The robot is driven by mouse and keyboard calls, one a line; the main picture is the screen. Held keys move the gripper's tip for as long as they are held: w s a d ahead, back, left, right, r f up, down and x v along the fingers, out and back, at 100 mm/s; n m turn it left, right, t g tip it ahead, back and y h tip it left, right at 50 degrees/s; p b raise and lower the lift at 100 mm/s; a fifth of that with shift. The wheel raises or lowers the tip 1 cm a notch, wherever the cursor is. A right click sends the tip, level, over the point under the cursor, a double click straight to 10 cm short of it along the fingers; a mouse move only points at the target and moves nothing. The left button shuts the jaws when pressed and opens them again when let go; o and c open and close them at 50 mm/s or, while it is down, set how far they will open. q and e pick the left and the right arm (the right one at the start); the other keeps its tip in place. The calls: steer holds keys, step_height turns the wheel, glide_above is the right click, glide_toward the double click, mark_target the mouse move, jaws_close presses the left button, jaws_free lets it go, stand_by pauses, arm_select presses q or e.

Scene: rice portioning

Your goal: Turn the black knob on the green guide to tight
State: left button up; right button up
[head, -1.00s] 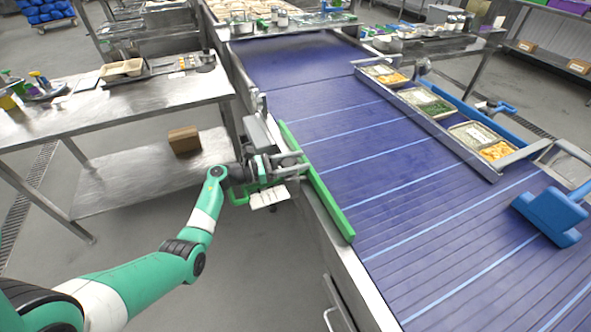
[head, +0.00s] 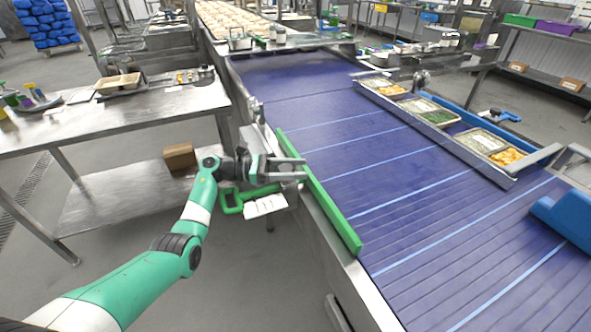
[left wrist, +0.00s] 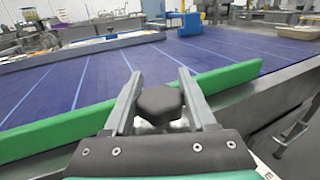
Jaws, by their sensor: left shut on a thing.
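The long green guide (head: 322,200) lies along the near left edge of the purple-blue conveyor belt. It also crosses the left wrist view (left wrist: 55,133). The black knob (left wrist: 160,103) sits between the two grey fingers of my left gripper (left wrist: 158,98), just on the near side of the guide. My left gripper (head: 290,170) is shut on the knob, with its fingers pointing toward the guide. In the head view the knob is hidden by the gripper. I cannot read how tight the knob is. My right gripper is not in view.
The conveyor belt (head: 400,190) is largely bare beyond the guide. Filled food trays (head: 440,117) stand in a rack at its far side, and a blue tool (head: 565,222) is at the right. A steel table (head: 110,115) stands left. A white card (head: 265,206) hangs below the gripper.

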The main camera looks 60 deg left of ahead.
arm_select(q)
steer(key=o, duration=1.4)
steer(key=shift+c, duration=0.2)
steer(key=p+v, duration=0.1)
steer(key=v, duration=1)
steer(key=shift+s, duration=0.25)
steer(key=shift+a, duration=0.1)
